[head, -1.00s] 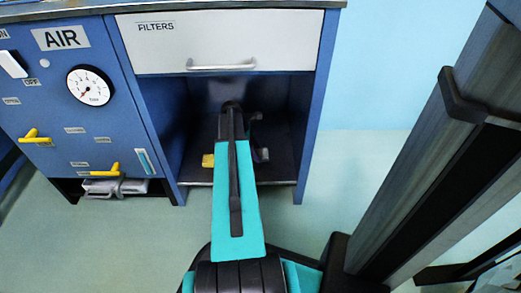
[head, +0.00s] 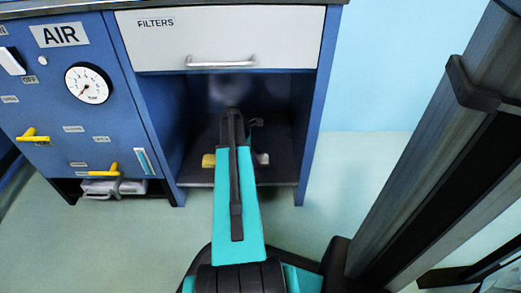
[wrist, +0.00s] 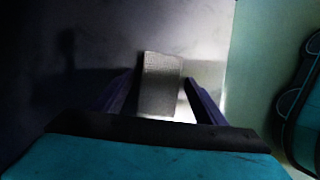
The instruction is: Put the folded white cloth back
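In the head view my arm reaches into the open compartment (head: 190,120) under the FILTERS drawer and hides most of the gripper. A small pale patch (head: 262,158) shows just right of the arm; I cannot tell whether it is the cloth.
A small yellow thing (head: 208,160) sits left of my arm at the compartment's front. The FILTERS drawer (head: 225,38) is shut above. The AIR panel (head: 85,110) with yellow levers is at the left, over grey folded items (head: 115,187) in a low slot.

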